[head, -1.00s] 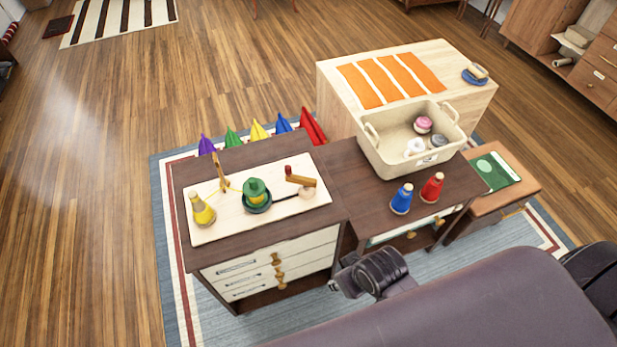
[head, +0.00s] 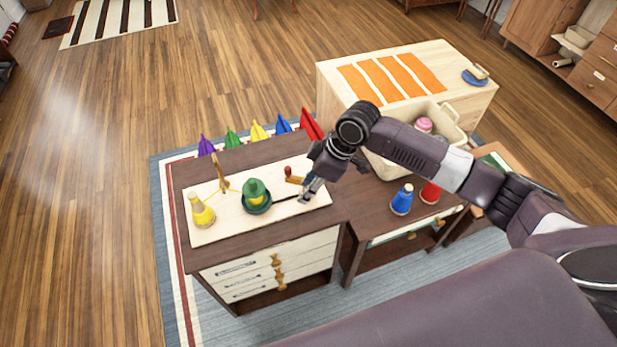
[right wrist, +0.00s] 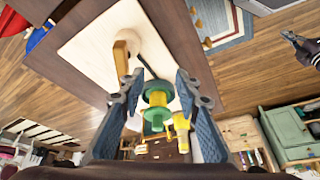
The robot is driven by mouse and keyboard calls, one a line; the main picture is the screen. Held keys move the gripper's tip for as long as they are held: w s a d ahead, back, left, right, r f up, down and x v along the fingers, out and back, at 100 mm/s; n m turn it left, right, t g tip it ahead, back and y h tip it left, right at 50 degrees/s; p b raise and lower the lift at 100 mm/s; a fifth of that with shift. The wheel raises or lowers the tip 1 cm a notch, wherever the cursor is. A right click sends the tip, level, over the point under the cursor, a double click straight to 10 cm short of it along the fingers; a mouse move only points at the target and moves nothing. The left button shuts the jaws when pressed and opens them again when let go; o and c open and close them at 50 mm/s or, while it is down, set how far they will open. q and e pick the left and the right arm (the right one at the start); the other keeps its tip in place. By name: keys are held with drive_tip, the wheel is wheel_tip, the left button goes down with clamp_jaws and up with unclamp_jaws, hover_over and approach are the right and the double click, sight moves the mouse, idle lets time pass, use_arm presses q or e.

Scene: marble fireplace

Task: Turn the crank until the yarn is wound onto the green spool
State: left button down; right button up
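The green spool (head: 256,187) stands upright on a pale board, with some yellow yarn around its middle; it also shows in the right wrist view (right wrist: 157,98). A yellow yarn cone (head: 202,211) stands to the left, and its yarn runs by a wooden guide (head: 220,176). My left gripper (right wrist: 293,38) seems visible far off, too small to read.
Blue (head: 402,199) and red (head: 431,192) cones stand on the lower table right of the cabinet, close to my right arm. A beige bin (head: 446,110) stands behind them, partly hidden by the arm. Colored pointed shapes (head: 257,131) line the cabinet's back.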

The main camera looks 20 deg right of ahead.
sight(301, 177)
drive_tip(key=w+d+r, duration=0.3)
drive_tip(key=w+d, duration=0.1)
drive_tip(key=d, duration=0.1)
drive_tip(key=p+x, duration=0.1)
drive_tip(key=x, duration=0.7)
drive_tip(key=shift+a, duration=0.1)
clamp_jaws()
